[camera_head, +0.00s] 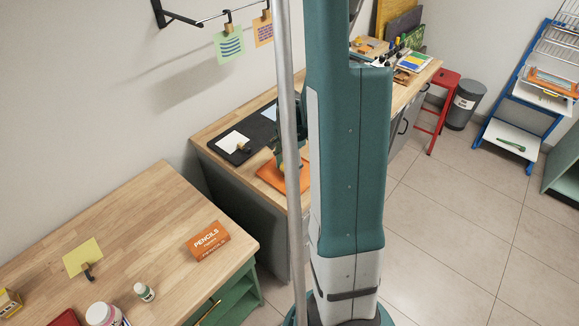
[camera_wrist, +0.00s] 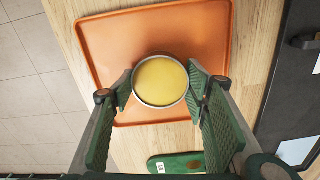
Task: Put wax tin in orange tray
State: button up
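The wax tin (camera_wrist: 161,81) is round, with a yellow top and a metal rim. In the wrist view my gripper (camera_wrist: 160,84) has one fingertip against each side of it and appears shut on it. The tin is over the orange tray (camera_wrist: 105,40), inside its outline; whether it rests on the tray floor or is held just above cannot be told. In the head view the orange tray (camera_head: 268,181) lies on the far workbench, partly hidden by my column and arm.
A green object (camera_wrist: 170,163) lies on the bench beside the tray. A dark mat (camera_head: 232,142) with a white card is behind the tray. A nearer wooden table (camera_head: 140,220) holds an orange pencils box (camera_head: 208,241) and small jars. The tiled floor at right is open.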

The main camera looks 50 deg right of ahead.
aim_at(290, 167)
jog(key=o, duration=0.4)
jog(key=shift+r, duration=0.15)
jog(key=shift+r+p, duration=0.7)
jog(key=shift+r, duration=5.35)
